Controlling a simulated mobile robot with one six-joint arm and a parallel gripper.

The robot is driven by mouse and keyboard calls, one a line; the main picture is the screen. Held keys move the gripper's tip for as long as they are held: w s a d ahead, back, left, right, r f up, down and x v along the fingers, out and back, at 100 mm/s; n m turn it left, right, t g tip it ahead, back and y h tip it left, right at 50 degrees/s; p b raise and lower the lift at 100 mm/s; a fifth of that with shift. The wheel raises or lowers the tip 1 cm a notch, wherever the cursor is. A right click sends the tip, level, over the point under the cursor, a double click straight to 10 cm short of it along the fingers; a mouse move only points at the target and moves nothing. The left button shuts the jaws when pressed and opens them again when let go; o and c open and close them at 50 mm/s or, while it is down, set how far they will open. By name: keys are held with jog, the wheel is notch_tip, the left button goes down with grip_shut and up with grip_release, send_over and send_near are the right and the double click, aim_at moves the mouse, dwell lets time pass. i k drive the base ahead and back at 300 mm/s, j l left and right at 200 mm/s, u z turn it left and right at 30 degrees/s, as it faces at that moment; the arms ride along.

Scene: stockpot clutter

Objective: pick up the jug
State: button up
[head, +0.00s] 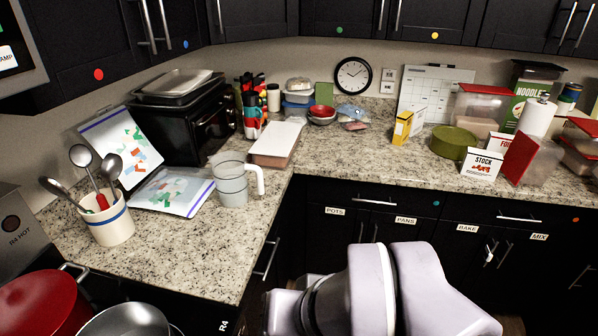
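The jug (231,183) is a clear, greyish measuring jug with a white handle on its right side. It stands upright on the granite counter near the inner corner edge, in the middle left of the head view. My arm shows at the bottom centre of the head view, in front of the lower cabinets. My gripper is not visible in this view.
A white-lidded box (276,143) stands behind the jug, and patterned bags (172,191) lie to its left. A utensil crock (107,222) and red pot (45,303) are nearer. Bare counter (205,245) lies in front of the jug.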

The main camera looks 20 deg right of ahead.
aim_at(239, 182)
jog(key=i+l+z, duration=0.15)
jog(key=i+l, duration=0.2)
jog(key=i+l+z, duration=0.15)
jog(key=i, duration=0.4)
jog(key=i+l+z, duration=0.15)
jog(key=i+l, duration=0.2)
jog(key=i, duration=0.1)
